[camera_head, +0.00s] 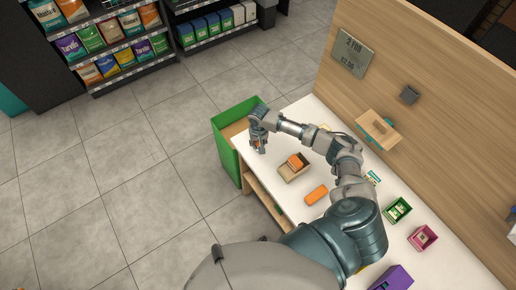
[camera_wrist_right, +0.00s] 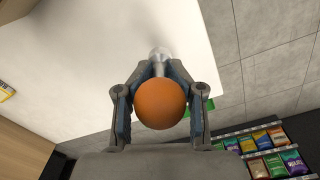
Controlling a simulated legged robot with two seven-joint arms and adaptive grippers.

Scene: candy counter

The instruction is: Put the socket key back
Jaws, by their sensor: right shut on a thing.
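My right gripper (camera_head: 259,149) is above the white counter near its far left end, beside the green bin. It is shut on the socket key, which shows in the right wrist view as an orange ball-shaped handle (camera_wrist_right: 161,105) between the two fingers, with a pale metal shaft (camera_wrist_right: 159,56) beyond it. The shaft points away from the wrist camera, and its far end is hard to make out. In the head view the key is mostly hidden by the gripper. My left gripper is not in view.
A green bin (camera_head: 226,155) stands at the counter's end. A wooden holder (camera_head: 377,130) is by the back panel.

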